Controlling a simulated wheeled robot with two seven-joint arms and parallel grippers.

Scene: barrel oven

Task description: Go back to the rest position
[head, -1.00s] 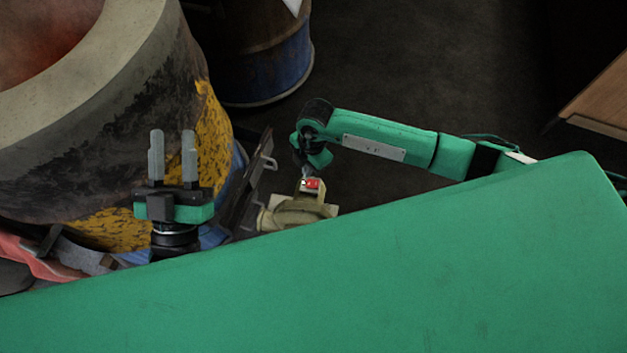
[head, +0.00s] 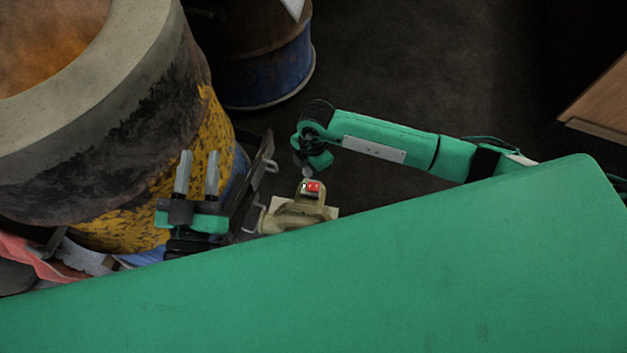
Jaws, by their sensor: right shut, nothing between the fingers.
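My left gripper (head: 197,174) stands in front of the barrel's yellow-stained side, its two grey fingers pointing up with a gap between them. It is open and nothing is between the fingers. My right arm comes in from the right, and my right gripper (head: 305,170) hangs at its end, small and partly hidden by its own wrist. It is shut and empty, just above a tan device with a red top (head: 302,208). I cannot tell whether it touches the device.
A large round barrel oven (head: 110,150) with a thick pale rim fills the left; its inside looks orange. A blue drum (head: 265,75) stands behind. A dark metal flap (head: 255,180) with handles is right of the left gripper. Dark floor lies open beyond; a wooden surface (head: 600,100) is far right.

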